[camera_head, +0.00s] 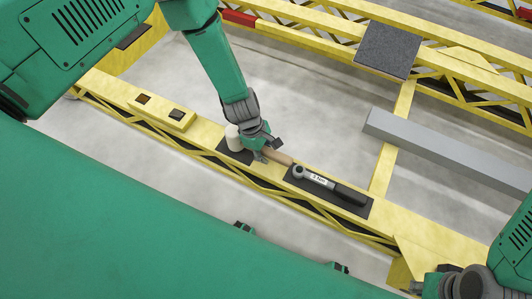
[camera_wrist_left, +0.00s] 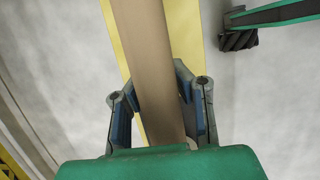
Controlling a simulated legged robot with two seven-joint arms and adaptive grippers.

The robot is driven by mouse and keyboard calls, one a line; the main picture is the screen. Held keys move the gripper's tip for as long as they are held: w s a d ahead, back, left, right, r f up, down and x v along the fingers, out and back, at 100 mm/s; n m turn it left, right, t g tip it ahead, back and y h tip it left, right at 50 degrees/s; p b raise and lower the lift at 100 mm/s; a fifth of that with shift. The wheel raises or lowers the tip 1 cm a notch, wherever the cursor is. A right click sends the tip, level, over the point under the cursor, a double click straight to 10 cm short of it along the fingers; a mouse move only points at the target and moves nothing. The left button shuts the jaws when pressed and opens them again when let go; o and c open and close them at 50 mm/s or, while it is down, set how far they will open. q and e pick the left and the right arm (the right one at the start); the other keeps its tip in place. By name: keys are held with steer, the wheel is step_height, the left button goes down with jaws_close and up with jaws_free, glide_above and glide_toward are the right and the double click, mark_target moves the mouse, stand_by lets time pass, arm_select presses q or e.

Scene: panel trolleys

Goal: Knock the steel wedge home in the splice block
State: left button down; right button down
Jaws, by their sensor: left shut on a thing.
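A mallet with a pale head (camera_head: 233,138) and a wooden handle (camera_head: 278,157) is over a dark mat on the yellow beam. My left gripper (camera_head: 262,152) is shut on the handle. The handle (camera_wrist_left: 150,60) also runs between the fingers in the left wrist view. A raised yellow block (camera_head: 160,111), apparently the splice block, is on the beam left of the mallet. It has a brown square (camera_head: 143,99) and a dark square piece (camera_head: 177,114); I cannot tell which is the steel wedge. My right gripper (camera_head: 428,286) is at the bottom right, partly cut off.
A torque wrench (camera_head: 330,185) lies on a black mat (camera_head: 300,184) right of the mallet. A grey bar (camera_head: 450,150) lies across the right. A dark square plate (camera_head: 388,49) is on the far yellow frame (camera_head: 455,70). The pale floor shows between the frames.

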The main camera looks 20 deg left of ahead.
arm_select(q)
steer(key=shift+f+b, duration=0.45)
steer(key=shift+f, duration=0.15)
steer(key=c, duration=1.4)
jaws_free()
steer(key=shift+o, duration=0.5)
steer(key=o, duration=1.3)
steer(key=shift+r, duration=0.1)
steer(key=shift+p+v, duration=3.75)
steer(key=shift+v, duration=0.65)
